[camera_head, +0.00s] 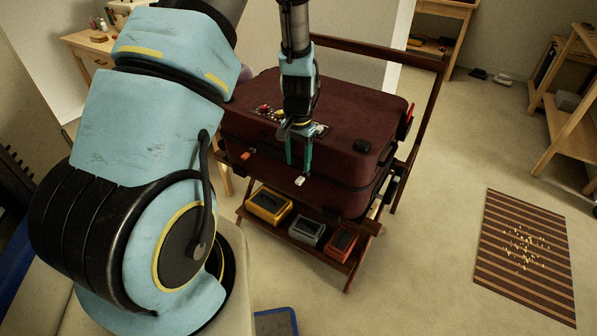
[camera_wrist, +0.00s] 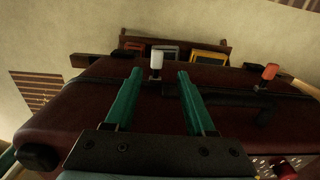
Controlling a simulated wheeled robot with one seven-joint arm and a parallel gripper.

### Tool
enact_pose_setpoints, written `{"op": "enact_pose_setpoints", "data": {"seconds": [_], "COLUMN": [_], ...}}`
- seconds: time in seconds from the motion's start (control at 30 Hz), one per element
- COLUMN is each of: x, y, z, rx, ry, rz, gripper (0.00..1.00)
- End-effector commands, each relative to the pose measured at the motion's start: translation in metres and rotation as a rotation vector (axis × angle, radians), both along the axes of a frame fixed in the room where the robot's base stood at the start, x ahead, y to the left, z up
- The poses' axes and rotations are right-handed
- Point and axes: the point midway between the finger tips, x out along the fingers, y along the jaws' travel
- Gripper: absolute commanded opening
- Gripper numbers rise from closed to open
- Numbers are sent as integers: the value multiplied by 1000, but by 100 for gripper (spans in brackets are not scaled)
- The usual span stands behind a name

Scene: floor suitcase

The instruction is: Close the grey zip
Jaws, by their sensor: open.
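The dark red suitcase (camera_head: 340,110) lies flat and closed on a wooden rack. A pale grey zip pull (camera_head: 300,181) stands out at its front edge. The pull also shows in the wrist view (camera_wrist: 156,62), just beyond the fingertips and roughly between them. My gripper (camera_head: 299,170) is open, with its teal fingers pointing down at the suitcase's front edge, close to the grey pull. In the wrist view, my gripper (camera_wrist: 160,75) has an empty gap. I cannot tell whether either finger touches the pull. An orange zip pull (camera_head: 245,156) is further left in the head view.
The rack's lower shelf holds yellow (camera_head: 268,205), grey (camera_head: 307,230) and orange (camera_head: 340,244) boxes. A dial panel (camera_head: 265,110) is on the suitcase top. A striped mat (camera_head: 530,255) lies on the floor right.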

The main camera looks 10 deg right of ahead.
Motion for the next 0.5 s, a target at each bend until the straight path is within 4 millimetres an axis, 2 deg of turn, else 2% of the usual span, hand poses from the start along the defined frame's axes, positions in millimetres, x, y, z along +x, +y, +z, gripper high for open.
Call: {"op": "enact_pose_setpoints", "data": {"seconds": [0.03,0.2,0.3,0.5], "x": [1,1,1,0], "y": [-1,-1,0,0], "z": [10,37,47,53], "rx": [-3,-1,-1,1], "ry": [-4,-4,-2,-1], "rz": [-1,-1,0,0], "gripper": [55,55,55,55]}}
